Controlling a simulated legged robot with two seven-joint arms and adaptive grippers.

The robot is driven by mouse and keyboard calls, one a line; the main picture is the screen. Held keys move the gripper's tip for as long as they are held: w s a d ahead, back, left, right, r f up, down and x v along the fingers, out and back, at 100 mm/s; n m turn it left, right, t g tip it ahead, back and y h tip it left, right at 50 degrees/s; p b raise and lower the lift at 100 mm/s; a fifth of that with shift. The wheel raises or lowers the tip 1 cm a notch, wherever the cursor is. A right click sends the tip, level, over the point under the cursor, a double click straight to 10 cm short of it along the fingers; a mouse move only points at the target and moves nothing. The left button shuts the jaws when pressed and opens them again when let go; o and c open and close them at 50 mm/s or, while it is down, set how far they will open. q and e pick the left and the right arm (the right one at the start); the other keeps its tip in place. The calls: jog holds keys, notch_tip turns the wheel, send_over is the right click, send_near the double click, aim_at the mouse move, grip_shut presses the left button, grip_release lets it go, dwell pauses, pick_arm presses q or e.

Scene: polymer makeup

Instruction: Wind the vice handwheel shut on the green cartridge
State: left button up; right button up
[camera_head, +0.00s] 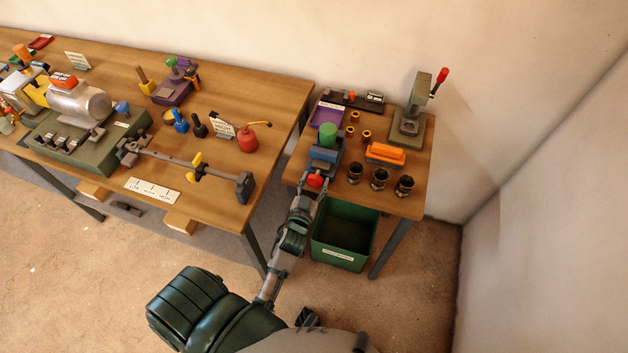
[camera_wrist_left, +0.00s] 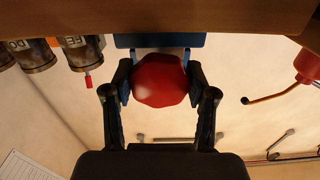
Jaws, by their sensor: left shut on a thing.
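The green cartridge (camera_head: 327,133) stands upright at the blue vice (camera_head: 322,156) on the small right-hand table. The red handwheel (camera_head: 317,180) is at the front of the vice, near the table's front edge. My left gripper (camera_head: 314,190) reaches up to it from below and is shut on it. In the left wrist view the red handwheel (camera_wrist_left: 159,80) sits between both fingers of my left gripper (camera_wrist_left: 160,88), with a blue part of the vice (camera_wrist_left: 150,41) behind it. The gap between the vice jaws and the cartridge is too small to judge. My right gripper does not show.
Several dark cups (camera_head: 380,178) and an orange block (camera_head: 386,153) stand right of the vice. A lever press (camera_head: 410,122) is at the back right. A green bin (camera_head: 343,235) stands below the table's front edge. A larger crowded bench (camera_head: 215,175) is at left.

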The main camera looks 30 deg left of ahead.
pick_arm(q)
jog(key=o, duration=1.2)
jog(key=shift+w+a+f, duration=0.1)
jog(key=shift+a, duration=0.05)
jog(key=shift+c, duration=0.2)
jog(key=v, duration=1.2)
